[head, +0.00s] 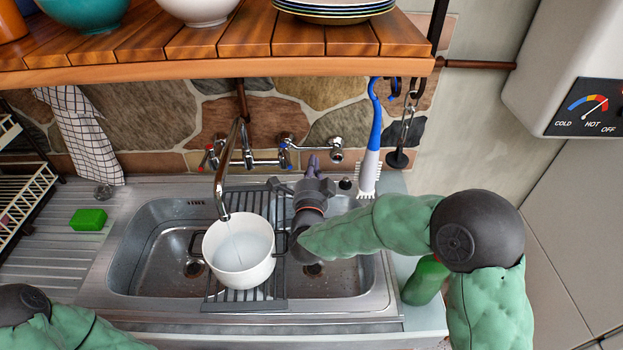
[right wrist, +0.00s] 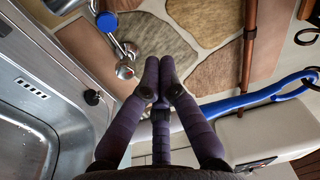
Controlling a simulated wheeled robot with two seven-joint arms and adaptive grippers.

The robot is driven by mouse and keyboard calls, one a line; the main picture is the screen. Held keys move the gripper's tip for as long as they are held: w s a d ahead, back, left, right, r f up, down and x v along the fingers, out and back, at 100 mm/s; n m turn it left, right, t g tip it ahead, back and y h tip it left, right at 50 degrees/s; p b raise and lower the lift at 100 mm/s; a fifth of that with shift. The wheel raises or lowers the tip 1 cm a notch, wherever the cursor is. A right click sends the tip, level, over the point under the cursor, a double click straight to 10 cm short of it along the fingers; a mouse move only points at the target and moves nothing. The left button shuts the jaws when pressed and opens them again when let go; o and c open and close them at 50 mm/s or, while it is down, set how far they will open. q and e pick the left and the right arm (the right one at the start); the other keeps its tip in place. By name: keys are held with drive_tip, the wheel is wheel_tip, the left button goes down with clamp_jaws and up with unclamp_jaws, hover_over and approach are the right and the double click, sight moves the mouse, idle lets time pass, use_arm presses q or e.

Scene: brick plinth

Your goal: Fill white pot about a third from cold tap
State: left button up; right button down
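The white pot (head: 239,262) stands upright on the dark rack across the sink, under the spout (head: 220,190). A thin pale stream runs from the spout into the pot. Pale water seems to lie inside, but its level is hard to judge. The blue-marked cold tap (head: 285,161) is on the wall pipe; its blue knob (right wrist: 107,22) also shows in the right wrist view. My right gripper (head: 313,162) is just right of the cold tap, apart from it. Its purple fingertips (right wrist: 158,70) are together with nothing between them. My left gripper is out of view.
The red-marked tap (head: 209,156) is left of the spout. A blue-handled brush (head: 372,145) hangs right of my right gripper. A wooden shelf (head: 300,62) with dishes overhangs the sink. A green sponge (head: 88,219) lies on the left drainboard.

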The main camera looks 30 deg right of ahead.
sight(291, 168)
drive_tip(key=a, duration=0.1)
drive_tip(key=w+a, duration=0.2)
drive_tip(key=shift+f, duration=0.3)
drive_tip(key=shift+a+b, duration=0.1)
drive_tip(key=shift+b, duration=0.2)
drive_tip(key=shift+w+a+f+b, duration=0.1)
drive_tip(key=shift+a+f+b, duration=0.05)
drive_tip(key=shift+a+b, duration=0.75)
drive_tip(key=shift+w+a, duration=0.1)
drive_tip(key=shift+a, duration=0.4)
drive_tip(key=shift+d, duration=0.1)
